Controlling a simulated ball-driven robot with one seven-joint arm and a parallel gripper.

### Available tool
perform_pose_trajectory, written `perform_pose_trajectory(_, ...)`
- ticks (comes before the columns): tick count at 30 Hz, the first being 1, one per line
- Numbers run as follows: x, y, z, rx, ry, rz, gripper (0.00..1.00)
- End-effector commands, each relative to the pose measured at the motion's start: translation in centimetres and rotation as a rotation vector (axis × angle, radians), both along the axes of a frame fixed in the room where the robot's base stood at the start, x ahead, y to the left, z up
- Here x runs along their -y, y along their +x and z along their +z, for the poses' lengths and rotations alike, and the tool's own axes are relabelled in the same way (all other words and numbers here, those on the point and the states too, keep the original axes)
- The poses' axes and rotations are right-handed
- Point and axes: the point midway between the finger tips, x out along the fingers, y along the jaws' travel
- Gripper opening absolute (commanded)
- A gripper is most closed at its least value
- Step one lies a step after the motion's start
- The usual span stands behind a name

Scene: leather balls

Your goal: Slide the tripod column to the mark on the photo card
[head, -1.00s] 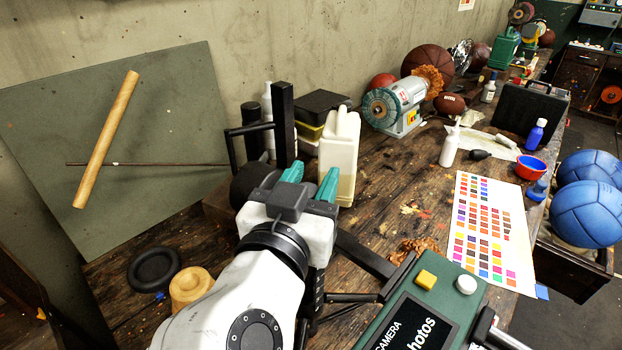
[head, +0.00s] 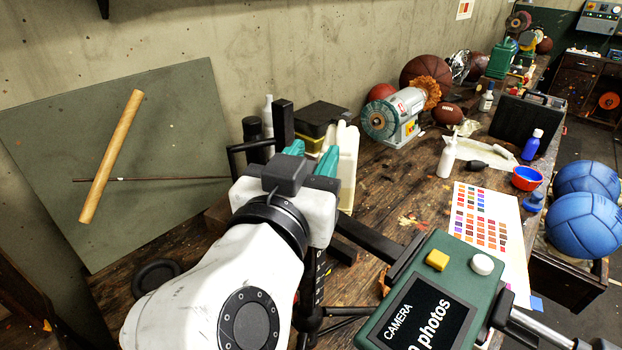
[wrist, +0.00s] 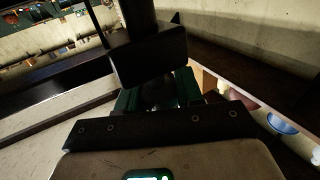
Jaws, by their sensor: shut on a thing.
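My gripper (head: 311,160), with teal fingertips, is over the bench at the middle of the head view. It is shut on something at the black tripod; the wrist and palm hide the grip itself. A dark upright of the tripod column (head: 310,290) shows below the gripper, with thin legs near its foot. A black post (head: 284,124) with a side handle rises just behind the fingertips. In the wrist view a dark block (wrist: 150,60) is close in front of the green fingers (wrist: 160,98). A card with coloured squares (head: 510,258) lies on the bench at right. No mark can be made out.
A green box labelled CAMERA (head: 430,295) with yellow and white buttons is close at right. A cream jug (head: 347,165) stands just behind the gripper. A bench grinder (head: 393,115) and white bottle (head: 447,157) stand farther back. A black ring (head: 157,277) lies at left.

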Motion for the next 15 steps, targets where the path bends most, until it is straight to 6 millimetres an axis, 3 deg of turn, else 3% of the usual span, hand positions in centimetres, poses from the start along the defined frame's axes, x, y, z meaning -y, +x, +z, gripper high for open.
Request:
perform_pose_trajectory(1,-0.07,-0.04,1.48,0.006,0.003,0.002,0.00)
perform_pose_trajectory(3,-0.07,-0.04,2.05,0.004,0.001,0.002,0.00)
perform_pose_trajectory(13,-0.07,-0.05,2.08,0.002,0.000,0.003,0.00)
perform_pose_trajectory(14,-0.07,-0.05,2.08,0.002,0.000,0.003,0.36)
perform_pose_trajectory(15,-0.07,-0.05,2.07,0.002,0.000,0.003,0.40)
